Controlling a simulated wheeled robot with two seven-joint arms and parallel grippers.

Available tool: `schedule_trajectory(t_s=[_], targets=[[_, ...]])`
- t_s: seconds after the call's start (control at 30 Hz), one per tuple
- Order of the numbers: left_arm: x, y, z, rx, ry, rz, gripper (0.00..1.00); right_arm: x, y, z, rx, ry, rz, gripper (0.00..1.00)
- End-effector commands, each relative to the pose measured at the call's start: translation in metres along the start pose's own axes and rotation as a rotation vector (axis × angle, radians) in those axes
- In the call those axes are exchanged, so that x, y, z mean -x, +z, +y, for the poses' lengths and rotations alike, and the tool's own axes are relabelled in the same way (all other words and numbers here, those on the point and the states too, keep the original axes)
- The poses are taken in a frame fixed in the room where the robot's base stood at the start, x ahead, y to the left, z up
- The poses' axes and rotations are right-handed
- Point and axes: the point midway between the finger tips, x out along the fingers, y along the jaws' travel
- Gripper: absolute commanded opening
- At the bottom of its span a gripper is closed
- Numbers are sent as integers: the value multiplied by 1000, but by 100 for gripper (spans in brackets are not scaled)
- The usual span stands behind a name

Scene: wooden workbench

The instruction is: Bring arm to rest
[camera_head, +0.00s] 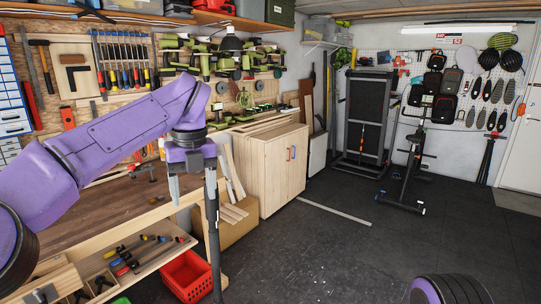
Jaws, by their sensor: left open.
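My purple left arm comes in from the left above the wooden workbench (100,212). Its gripper (192,192) hangs pointing down past the bench's right end, with its fingers apart. I see nothing held between the fingers. A dark upright post shows just below and beside the right finger. Only a purple rounded part of my right arm shows at the bottom right edge; my right gripper is out of view.
An open drawer (150,262) with hand tools juts out below the benchtop. A red crate (187,277) stands on the floor beside it. A wooden cabinet (270,172) stands behind the gripper. Dark floor (335,250) to the right is mostly clear, with an exercise bike (410,175) farther back.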

Motion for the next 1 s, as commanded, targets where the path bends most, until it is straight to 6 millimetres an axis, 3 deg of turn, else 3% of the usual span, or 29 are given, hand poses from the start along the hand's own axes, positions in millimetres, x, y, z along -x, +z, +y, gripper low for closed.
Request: schedule_trajectory(t_s=[0.17, 0.37, 0.47, 0.57, 0.67, 0.77, 0.87, 1.0], targets=[[-5, 25, 2, -86, 58, -160, 68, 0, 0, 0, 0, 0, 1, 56], [-30, 52, 7, -249, 260, -378, 68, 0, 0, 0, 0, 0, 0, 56], [-55, 66, 7, -379, 408, -488, 68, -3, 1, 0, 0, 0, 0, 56], [-93, 78, 5, -562, 584, -590, 68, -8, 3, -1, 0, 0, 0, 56], [-141, 83, 1, -787, 758, -667, 68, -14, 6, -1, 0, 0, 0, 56], [-202, 78, -4, -1059, 915, -711, 68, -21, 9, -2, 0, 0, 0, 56], [-280, 58, -2, -1398, 1046, -715, 68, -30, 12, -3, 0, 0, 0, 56], [-395, 4, 18, -1889, 1112, -647, 68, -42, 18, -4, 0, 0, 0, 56]])
